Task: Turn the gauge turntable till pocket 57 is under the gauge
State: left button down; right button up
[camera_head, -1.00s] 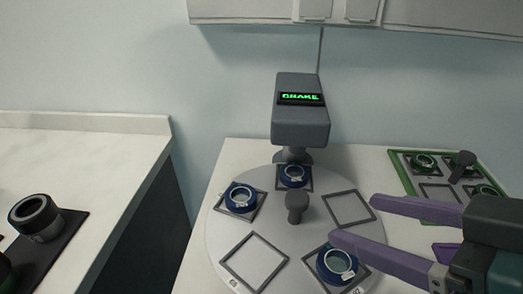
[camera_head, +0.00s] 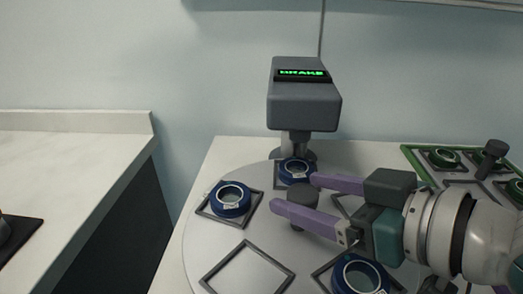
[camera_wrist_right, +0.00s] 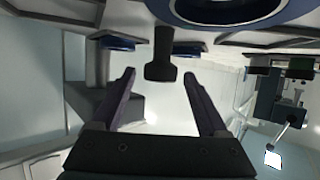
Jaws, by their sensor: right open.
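The gauge turntable (camera_head: 232,246) is a pale disc with square dark-framed pockets. Blue rings sit in the pocket under the gauge (camera_head: 296,170), the left pocket (camera_head: 230,199) and the front right pocket (camera_head: 360,274); the front left pocket is empty. Pocket numbers are too small to read. The grey gauge (camera_head: 303,103) stands at the back and its display reads BRAKE in green. A dark upright knob (camera_head: 303,192) stands at the disc's middle. My right gripper (camera_head: 294,192) is open, its purple fingers either side of the knob in the picture; the knob also shows between the fingertips in the wrist view (camera_wrist_right: 160,60).
A green-edged tray (camera_head: 412,158) with green rings and a dark knob is at the right. Another white counter (camera_head: 75,150) stands left, across a gap. A cabinet edge hangs overhead. My right forearm covers the turntable's right side.

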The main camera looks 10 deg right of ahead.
jog(key=shift+w+a+f, duration=0.25)
jog(key=shift+w+a, duration=0.05)
jog(key=shift+w, duration=0.25)
grip_shut()
dwell(1.1)
